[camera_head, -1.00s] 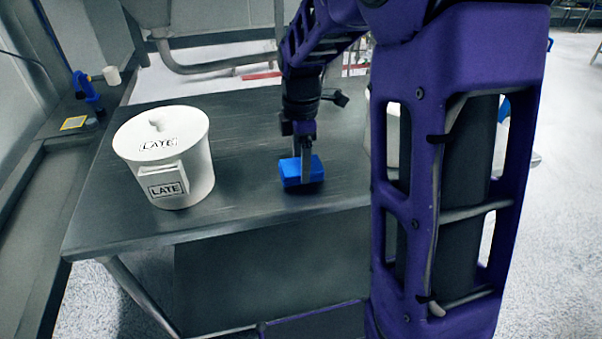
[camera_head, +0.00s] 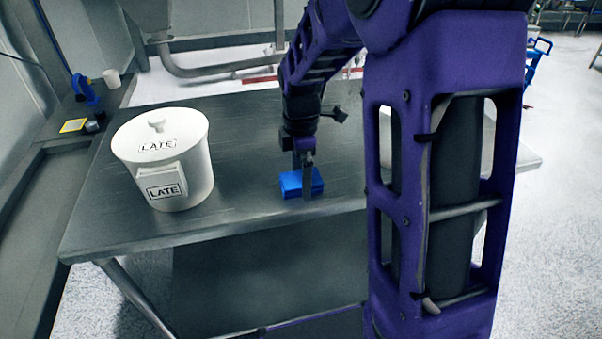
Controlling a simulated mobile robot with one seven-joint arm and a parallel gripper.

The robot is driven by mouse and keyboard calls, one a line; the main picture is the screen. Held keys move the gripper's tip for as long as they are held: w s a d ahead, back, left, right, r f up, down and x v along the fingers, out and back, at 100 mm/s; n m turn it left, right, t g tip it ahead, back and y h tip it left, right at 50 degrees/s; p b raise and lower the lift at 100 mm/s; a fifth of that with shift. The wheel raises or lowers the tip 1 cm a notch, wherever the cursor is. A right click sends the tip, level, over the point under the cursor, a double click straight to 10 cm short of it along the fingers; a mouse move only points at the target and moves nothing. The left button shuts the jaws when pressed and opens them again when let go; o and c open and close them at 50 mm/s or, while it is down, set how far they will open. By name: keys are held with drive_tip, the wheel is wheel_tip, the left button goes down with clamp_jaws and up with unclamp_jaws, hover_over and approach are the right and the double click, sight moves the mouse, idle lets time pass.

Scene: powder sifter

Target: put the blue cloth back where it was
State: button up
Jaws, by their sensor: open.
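The blue cloth (camera_head: 291,186) looks like a small folded blue block. It lies on the grey metal table (camera_head: 240,212), right of the white lidded tub. My gripper (camera_head: 304,192) points down at the cloth and is open. One finger shows in front of the cloth's near side, low by the table top. The other finger is mostly hidden behind the cloth. I cannot tell whether the fingers touch it.
The white tub (camera_head: 188,192) marked LATE stands on the table's left part. Bare table top lies between the tub and the cloth. A blue tool (camera_head: 84,90), a white cup (camera_head: 112,78) and a yellow square (camera_head: 73,125) are on the left ledge.

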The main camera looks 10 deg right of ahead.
wheel_tip(320, 180, up, 12)
drive_tip(key=p, duration=0.2)
drive_tip(key=shift+r, duration=0.2)
